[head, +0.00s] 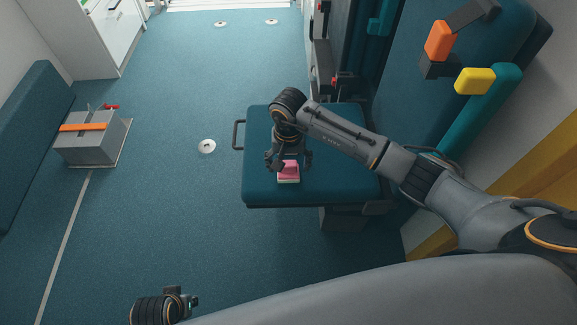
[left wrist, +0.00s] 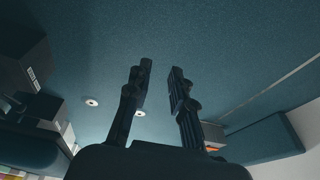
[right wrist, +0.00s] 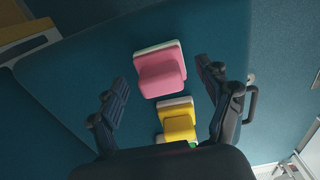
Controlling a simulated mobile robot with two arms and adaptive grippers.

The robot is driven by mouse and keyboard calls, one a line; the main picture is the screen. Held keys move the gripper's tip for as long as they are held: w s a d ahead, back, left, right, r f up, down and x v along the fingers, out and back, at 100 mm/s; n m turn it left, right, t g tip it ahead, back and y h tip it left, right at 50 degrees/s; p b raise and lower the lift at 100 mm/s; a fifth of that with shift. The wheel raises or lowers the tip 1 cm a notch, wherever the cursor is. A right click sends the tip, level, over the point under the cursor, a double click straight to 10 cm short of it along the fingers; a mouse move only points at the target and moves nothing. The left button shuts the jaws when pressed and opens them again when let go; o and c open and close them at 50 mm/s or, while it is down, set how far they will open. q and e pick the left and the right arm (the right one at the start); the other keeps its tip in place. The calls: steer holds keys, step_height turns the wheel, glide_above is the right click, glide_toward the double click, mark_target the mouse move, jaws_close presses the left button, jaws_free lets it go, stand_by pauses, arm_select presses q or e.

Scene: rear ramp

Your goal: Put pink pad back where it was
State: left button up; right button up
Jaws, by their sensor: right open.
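The pink pad (head: 288,170) lies on the teal seat (head: 345,150), a pale layer under its pink top. My right gripper (head: 289,160) is over it, with a finger on either side. In the right wrist view the pink pad (right wrist: 160,72) shows ahead of the spread, empty fingertips (right wrist: 163,75); I see no contact. A yellow pad (right wrist: 178,122) with a little green at its edge lies close beside it. My left gripper (left wrist: 161,75) has its fingers apart with nothing between them, low over the floor at the bottom left of the head view (head: 180,302).
A grey box with an orange strap (head: 92,135) stands on the floor at left, by a teal bench (head: 32,135). Orange (head: 440,40) and yellow (head: 475,81) blocks are on the upright panel at right.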

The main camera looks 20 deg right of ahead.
mark_target(289, 164)
step_height(289, 164, up, 6)
steer(key=shift+f, duration=0.1)
arm_select(q)
steer(key=shift+s+f, duration=0.15)
steer(key=shift+f, duration=0.5)
steer(key=shift+s+f, duration=0.15)
steer(key=shift+f, duration=0.45)
